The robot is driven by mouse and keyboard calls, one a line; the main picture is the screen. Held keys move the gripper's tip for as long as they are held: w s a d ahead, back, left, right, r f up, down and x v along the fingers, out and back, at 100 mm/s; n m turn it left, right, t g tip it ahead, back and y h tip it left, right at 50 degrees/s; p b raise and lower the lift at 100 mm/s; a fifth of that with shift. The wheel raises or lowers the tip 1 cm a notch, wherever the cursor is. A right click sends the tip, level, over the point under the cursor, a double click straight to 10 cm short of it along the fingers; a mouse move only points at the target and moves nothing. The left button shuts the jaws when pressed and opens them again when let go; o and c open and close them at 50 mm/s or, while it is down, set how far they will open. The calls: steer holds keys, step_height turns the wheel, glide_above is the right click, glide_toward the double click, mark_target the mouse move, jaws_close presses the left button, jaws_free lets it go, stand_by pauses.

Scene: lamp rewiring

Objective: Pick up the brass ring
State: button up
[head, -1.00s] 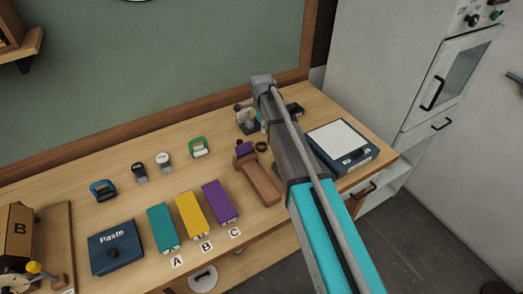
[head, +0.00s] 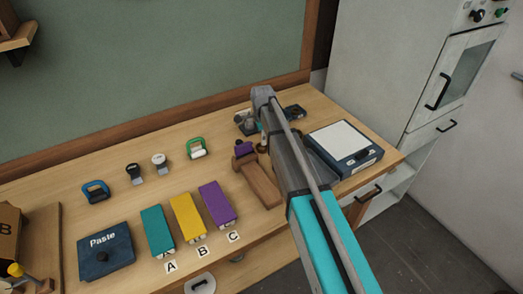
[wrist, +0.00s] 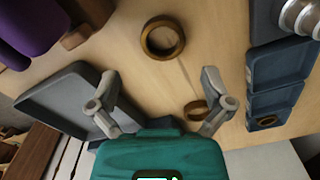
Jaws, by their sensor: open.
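A brass-brown ring (wrist: 162,38) lies flat on the wooden table in the wrist view, just beyond and between my fingertips. A smaller brown ring (wrist: 197,110) lies closer in, partly beside my right finger. A third small ring (wrist: 267,121) sits in a compartment of a blue tray. Colour alone makes it hard to tell which is brass; the larger one looks most like it. My gripper (wrist: 160,76) is open and empty, its two grey fingers apart above the table. In the head view my arm hides most of the gripper.
The blue compartment tray (wrist: 275,68) is right of my fingers, and a grey tray (wrist: 62,100) is left. A wooden stand (head: 262,186) with a purple part lies beside my arm. A white-topped blue box (head: 342,143) is to the right. Coloured blocks (head: 187,217) stand along the front.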

mark_target(262, 149)
steer(key=shift+f, duration=0.1)
steer(key=shift+w+a+f+b, duration=0.1)
steer(key=shift+w+f+b, duration=0.05)
steer(key=shift+f+b, duration=2.45)
steer(key=shift+r, duration=0.15)
steer(key=c, duration=1)
steer(key=shift+r, duration=0.1)
